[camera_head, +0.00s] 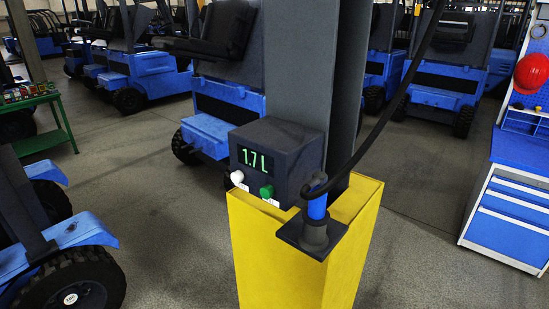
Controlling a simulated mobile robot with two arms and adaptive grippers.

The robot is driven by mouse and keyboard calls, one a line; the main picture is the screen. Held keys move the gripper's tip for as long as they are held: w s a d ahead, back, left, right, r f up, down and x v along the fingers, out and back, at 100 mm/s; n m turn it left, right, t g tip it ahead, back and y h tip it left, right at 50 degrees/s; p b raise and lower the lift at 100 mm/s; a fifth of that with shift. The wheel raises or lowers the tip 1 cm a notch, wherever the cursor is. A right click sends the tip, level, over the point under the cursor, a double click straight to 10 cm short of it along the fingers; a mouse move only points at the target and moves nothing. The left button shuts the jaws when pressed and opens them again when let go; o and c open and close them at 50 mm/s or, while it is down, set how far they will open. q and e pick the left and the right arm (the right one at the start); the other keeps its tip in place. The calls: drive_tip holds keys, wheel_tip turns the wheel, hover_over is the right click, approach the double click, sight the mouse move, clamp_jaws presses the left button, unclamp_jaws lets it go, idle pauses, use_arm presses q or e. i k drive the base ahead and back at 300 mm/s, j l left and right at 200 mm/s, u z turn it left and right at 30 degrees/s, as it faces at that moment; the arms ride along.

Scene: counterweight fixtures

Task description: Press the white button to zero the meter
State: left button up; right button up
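The meter (292,143) is a dark grey box at the foot of a grey column, above a yellow guard. Its display (256,159) reads "1.7 L" in green. The white button (237,176) is a round knob at the lower left of the meter's front. A green button (266,191) sits to its right, with small white labels beside the two. Neither of my grippers shows in the head view.
A blue nozzle (317,207) with a black hose (385,120) stands in a dark holder on the yellow guard (290,262), right of the meter. A blue forklift (60,245) is close at left. A blue tool cabinet (510,215) stands at right. Floor between is clear.

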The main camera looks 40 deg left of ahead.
sight(238, 176)
drive_tip(key=i+j+u, duration=0.15)
drive_tip(key=u, duration=1.2)
